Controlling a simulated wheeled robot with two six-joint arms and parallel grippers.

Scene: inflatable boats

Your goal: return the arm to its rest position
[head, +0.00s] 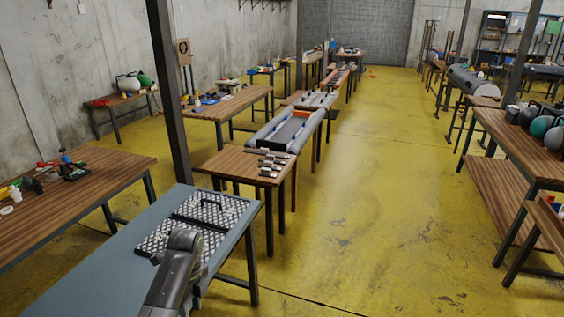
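One of my arms (178,275), which looks like the left, rises from the bottom edge left of centre. Only a grey link and a rounded joint show clearly. Its gripper fingers cannot be made out. My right arm and gripper are not in view.
A wooden table (110,190) with small tools stands left. A small table (232,165) with grey parts and a grey inflatable boat (262,140) stand beyond. Dark posts (168,90) rise nearby. Benches (515,150) line the right. The yellow floor (385,210) between is clear.

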